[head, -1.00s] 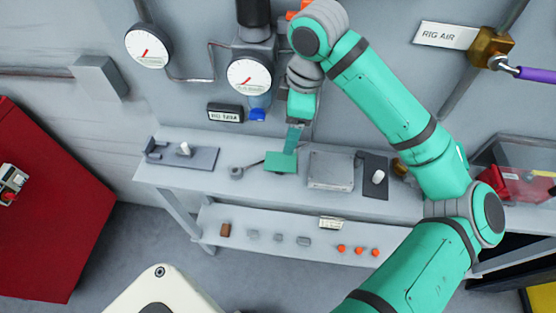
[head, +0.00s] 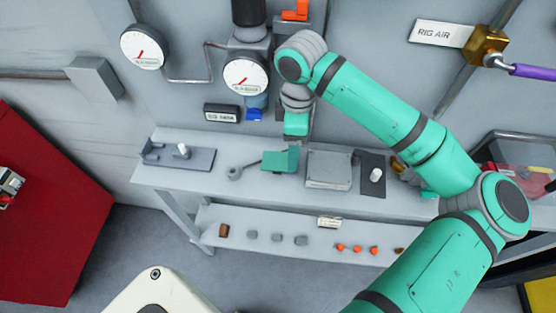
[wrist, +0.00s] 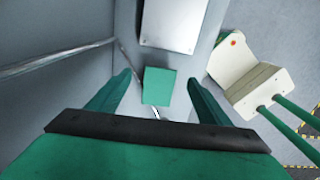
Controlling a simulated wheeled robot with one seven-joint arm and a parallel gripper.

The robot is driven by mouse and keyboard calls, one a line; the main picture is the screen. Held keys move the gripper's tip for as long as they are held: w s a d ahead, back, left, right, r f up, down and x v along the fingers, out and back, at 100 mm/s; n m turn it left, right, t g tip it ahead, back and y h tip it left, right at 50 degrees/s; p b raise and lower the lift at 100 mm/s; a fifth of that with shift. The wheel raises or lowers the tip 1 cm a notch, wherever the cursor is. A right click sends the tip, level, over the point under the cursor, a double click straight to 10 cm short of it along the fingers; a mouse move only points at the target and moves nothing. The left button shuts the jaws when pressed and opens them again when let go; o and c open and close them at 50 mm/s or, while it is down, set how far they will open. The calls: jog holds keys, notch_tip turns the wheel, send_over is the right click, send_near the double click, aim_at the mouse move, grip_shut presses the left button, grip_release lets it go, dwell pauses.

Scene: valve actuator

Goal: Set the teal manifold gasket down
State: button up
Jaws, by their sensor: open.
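The teal manifold gasket (head: 274,161) is a flat square plate at the middle of the bench (head: 220,184), left of a grey metal plate. In the wrist view the gasket (wrist: 158,86) shows as a square between my two fingers, with a gap on each side. My gripper (head: 293,152) is open and points down at the gasket from behind. In the wrist view my gripper (wrist: 158,76) has its fingers spread wide and nothing between them is touched. I cannot tell the exact height of the fingertips above the bench.
A long thin tool (head: 235,173) lies left of the gasket, its shaft running towards it. The grey plate (head: 328,168) is close on the right. A dark pad with a white cylinder (head: 376,176) is beyond. Gauges (head: 246,76) hang above.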

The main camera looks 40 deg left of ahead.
aim_at(278, 161)
jog(key=shift+d+f, duration=0.2)
jog(key=shift+f, duration=1.95)
jog(key=shift+f, duration=0.25)
jog(key=c, duration=1.2)
jog(key=shift+r, duration=0.2)
